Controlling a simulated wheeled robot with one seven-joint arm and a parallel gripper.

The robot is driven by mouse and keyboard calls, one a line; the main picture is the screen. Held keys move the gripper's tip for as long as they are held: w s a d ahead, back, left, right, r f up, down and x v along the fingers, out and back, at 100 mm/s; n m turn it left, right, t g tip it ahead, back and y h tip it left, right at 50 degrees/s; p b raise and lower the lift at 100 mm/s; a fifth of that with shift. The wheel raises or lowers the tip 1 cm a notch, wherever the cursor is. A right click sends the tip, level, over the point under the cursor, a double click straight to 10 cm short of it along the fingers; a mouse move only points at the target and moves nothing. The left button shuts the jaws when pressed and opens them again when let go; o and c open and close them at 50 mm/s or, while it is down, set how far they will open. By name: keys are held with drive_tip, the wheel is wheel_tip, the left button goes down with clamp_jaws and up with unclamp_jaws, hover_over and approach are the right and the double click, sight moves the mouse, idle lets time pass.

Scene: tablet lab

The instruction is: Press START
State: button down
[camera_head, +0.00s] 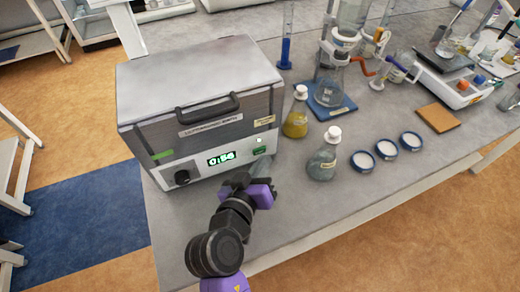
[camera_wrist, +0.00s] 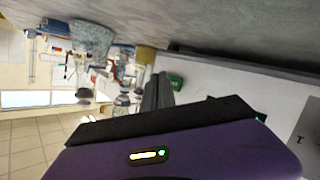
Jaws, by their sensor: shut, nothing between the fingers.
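The grey box-shaped bath unit (camera_head: 200,100) stands on the bench with a black lid handle. Its front has a lit green display (camera_head: 221,158), reading about 0:56, and a dark knob (camera_head: 182,177). A small green button (camera_head: 259,150) is at the right end of the front; its lettering is too small to read. My gripper (camera_head: 261,168) is shut and empty, just below and in front of that button. In the wrist view the dark fingers (camera_wrist: 158,92) point toward a green patch (camera_wrist: 175,82), likely the button, on the pale panel. I cannot tell whether they touch it.
To the right stand a yellow-liquid flask (camera_head: 295,122), a grey-liquid flask (camera_head: 322,163) and several shallow blue-rimmed dishes (camera_head: 388,149). A flask on a blue base (camera_head: 328,92) and more glassware are behind. The bench front right (camera_head: 330,205) is clear.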

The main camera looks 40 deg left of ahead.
drive_tip(key=shift+s+d, duration=0.1)
drive_tip(key=shift+d, duration=0.1)
drive_tip(key=shift+s+d+p, duration=0.2)
drive_tip(key=shift+s+d, duration=0.1)
drive_tip(key=shift+d, duration=0.45)
drive_tip(key=shift+s+d+p, duration=0.25)
drive_tip(key=shift+s+d, duration=0.1)
drive_tip(key=shift+d, duration=0.45)
drive_tip(key=shift+s+d+p, duration=0.2)
drive_tip(key=shift+s+d, duration=0.1)
drive_tip(key=shift+d, duration=0.45)
drive_tip(key=shift+r, duration=0.1)
